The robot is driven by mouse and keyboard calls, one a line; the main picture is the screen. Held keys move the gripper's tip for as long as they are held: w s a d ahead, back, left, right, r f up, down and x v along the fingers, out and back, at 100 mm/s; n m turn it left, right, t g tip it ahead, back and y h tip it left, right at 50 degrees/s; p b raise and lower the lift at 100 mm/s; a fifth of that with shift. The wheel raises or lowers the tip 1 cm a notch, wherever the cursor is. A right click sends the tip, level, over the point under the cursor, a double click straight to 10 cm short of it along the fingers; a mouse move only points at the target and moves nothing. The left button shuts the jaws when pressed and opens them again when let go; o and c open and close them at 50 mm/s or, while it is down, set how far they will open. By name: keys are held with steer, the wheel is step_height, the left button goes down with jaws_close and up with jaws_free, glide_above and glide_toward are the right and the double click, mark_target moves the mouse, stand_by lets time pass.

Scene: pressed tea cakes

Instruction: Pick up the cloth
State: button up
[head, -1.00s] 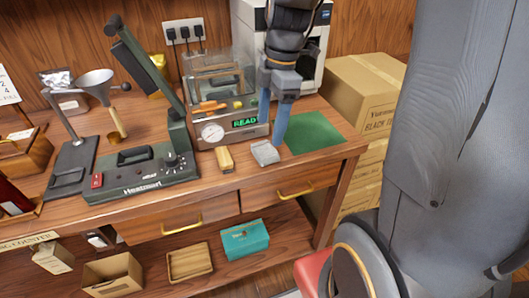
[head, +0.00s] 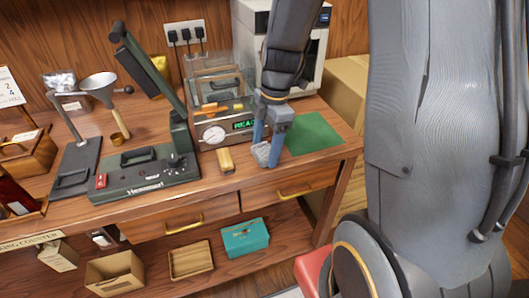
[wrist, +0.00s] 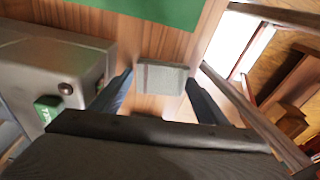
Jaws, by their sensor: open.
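The cloth (head: 262,153) is a small grey folded pad lying on the wooden counter, left of the green mat. In the wrist view the cloth (wrist: 162,76) lies between my two blue fingertips. My gripper (head: 266,154) is open and low over the cloth, with one finger on each side of it. In the head view the fingers hide part of the cloth. In the wrist view my gripper (wrist: 158,84) shows a finger at each side of the cloth; I cannot tell whether they touch it.
A yellow-handled brush or block (head: 225,160) lies just left of the cloth. Behind it stands the metal machine (head: 213,134) with a gauge and green display. The green mat (head: 314,133) is flat and bare to the right. The heat sealer (head: 146,174) stands further left.

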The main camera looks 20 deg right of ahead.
mark_target(265, 150)
steer(key=c, duration=0.8)
step_height(265, 150, up, 10)
steer(key=b, duration=0.1)
steer(key=shift+b, duration=0.3)
steer(key=shift+o, duration=0.9)
steer(key=shift+r, duration=0.1)
steer(key=shift+c, duration=0.5)
